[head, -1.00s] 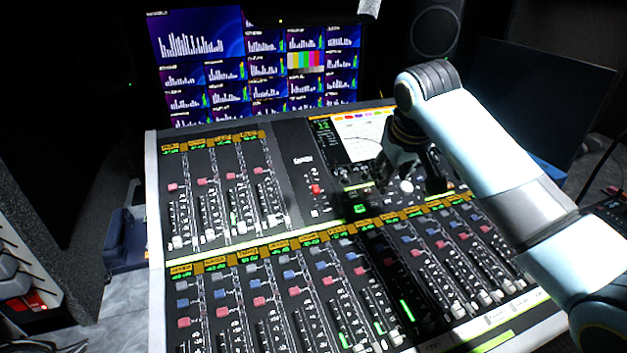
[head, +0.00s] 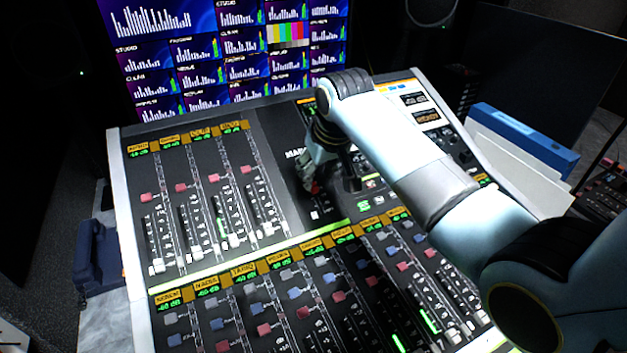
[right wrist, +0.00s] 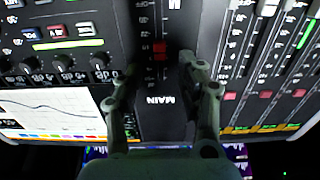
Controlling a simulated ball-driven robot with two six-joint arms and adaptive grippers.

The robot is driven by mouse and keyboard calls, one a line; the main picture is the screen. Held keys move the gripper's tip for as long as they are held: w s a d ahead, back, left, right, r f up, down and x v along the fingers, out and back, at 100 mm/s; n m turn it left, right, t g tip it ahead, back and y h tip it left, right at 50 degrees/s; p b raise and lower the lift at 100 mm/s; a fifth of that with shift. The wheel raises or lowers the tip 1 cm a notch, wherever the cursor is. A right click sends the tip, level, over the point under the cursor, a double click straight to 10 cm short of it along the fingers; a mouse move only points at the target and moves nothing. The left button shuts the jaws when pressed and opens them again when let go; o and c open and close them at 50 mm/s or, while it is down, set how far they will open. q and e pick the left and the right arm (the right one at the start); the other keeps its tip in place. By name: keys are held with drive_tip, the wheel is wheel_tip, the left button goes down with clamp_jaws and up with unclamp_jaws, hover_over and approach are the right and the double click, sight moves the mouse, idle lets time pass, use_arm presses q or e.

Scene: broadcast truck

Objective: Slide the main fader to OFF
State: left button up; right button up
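The main fader's red cap (right wrist: 160,50) shows in the right wrist view, on a dark panel strip beyond the white, upside-down MAIN label (right wrist: 160,100). In the head view only a bit of red (head: 311,186) shows beside my fingers. My right gripper (right wrist: 157,66) is open, one finger on each side of the strip, with the cap between and just beyond the fingertips. I cannot tell whether a finger touches it. In the head view my right gripper (head: 328,172) is over the middle of the console and hides most of the main section. My left gripper is not in view.
The mixing console (head: 285,150) has several other channel faders (head: 235,240) left of and below the main section. Knobs (right wrist: 65,65) and a graph screen (right wrist: 50,110) lie beside it. Monitors (head: 225,50) stand behind. A blue binder (head: 525,135) lies at right.

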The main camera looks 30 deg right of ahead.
sight(314, 186)
drive_tip(key=x, duration=0.3)
drive_tip(key=shift+w, duration=0.1)
drive_tip(key=shift+x, duration=0.75)
drive_tip(key=shift+c, duration=0.6)
drive_tip(key=c, duration=0.5)
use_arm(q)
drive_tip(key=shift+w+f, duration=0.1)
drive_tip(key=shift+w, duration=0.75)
use_arm(e)
clamp_jaws()
